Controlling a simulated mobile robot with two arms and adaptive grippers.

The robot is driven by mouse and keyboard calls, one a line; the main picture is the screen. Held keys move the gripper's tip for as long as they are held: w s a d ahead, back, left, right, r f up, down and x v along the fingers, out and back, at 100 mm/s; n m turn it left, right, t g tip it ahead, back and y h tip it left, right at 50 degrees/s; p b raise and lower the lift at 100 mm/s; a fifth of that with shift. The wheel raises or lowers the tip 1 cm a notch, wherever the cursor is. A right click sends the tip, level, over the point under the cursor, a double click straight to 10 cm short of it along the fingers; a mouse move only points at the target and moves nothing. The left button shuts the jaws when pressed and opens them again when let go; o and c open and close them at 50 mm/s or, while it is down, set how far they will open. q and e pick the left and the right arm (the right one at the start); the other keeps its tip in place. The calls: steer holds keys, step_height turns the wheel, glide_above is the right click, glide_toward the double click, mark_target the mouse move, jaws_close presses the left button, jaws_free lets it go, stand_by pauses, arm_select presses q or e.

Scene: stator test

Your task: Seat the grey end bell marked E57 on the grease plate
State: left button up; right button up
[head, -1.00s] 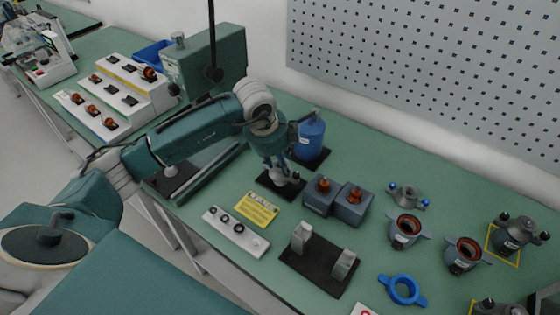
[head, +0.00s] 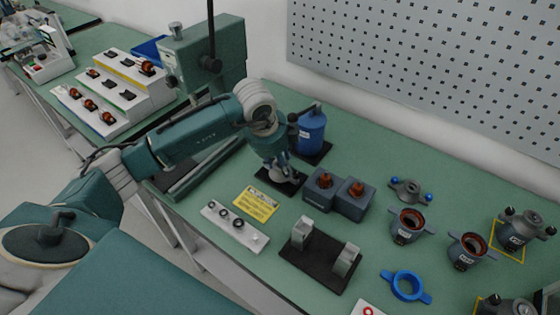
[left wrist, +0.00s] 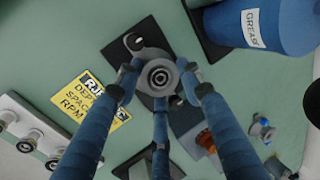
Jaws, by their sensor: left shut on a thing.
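My left gripper (head: 281,172) points down over a small black plate (head: 293,189) in front of the blue grease bottle. Its fingers are shut on a grey round end bell (left wrist: 160,75), which has a dark ringed hub in its middle. The end bell is over the black plate (left wrist: 117,50) in the left wrist view, and low down at it in the head view. The fingers partly hide the bell. I cannot tell whether it touches the plate, and no E57 mark is readable. My right gripper is not in view.
The blue grease bottle (head: 311,132) stands close behind the gripper. A yellow sign (head: 256,204) and a white strip with rings (head: 229,232) lie in front. Two grey-blue blocks (head: 353,200) stand close on the right.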

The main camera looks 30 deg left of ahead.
arm_select(q)
steer(key=shift+f, duration=0.2)
steer(key=o, duration=1.2)
steer(key=v, duration=1.2)
steer(key=shift+r, duration=0.15)
